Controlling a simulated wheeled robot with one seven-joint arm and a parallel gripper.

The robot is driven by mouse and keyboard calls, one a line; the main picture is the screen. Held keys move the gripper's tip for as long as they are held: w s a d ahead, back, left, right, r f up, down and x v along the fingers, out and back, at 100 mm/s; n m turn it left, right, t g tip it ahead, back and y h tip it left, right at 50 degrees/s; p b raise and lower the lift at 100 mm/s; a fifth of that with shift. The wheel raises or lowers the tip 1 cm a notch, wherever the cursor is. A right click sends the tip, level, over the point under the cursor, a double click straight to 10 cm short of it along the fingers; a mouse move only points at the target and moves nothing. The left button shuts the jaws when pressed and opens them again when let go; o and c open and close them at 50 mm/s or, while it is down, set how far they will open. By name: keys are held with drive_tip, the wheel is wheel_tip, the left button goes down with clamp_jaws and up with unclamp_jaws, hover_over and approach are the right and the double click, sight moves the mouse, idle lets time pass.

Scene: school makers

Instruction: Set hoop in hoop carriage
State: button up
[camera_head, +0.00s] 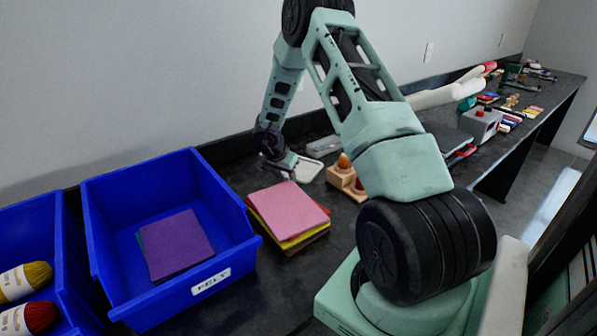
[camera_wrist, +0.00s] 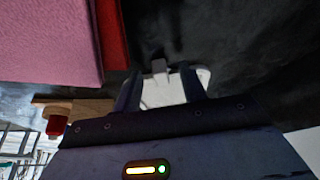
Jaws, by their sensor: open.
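My gripper (camera_head: 282,164) hangs low over the back of the dark bench, beside the stack of felt. Its two fingers (camera_wrist: 160,82) are apart in the wrist view. A pale, rounded frame (camera_head: 305,169), which looks like the hoop, lies on the bench right by the fingertips in the head view. In the wrist view, a pale rounded shape (camera_wrist: 163,94) with a small grey tab shows between and behind the fingers. I cannot tell whether the fingers touch it. I cannot make out the hoop carriage for certain; my arm hides part of the bench.
A felt stack (camera_head: 287,209), pink on top, lies close to my gripper. A blue bin (camera_head: 222,262) labelled FELT holds felt sheets; another blue bin (camera_head: 50,205) holds yarn. A wooden holder (camera_head: 341,180) stands to the right. A grey box (camera_head: 482,124) stands farther along.

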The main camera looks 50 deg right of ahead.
drive_tip(key=shift+d+f, duration=0.2)
drive_tip(key=shift+f, duration=0.15)
clamp_jaws()
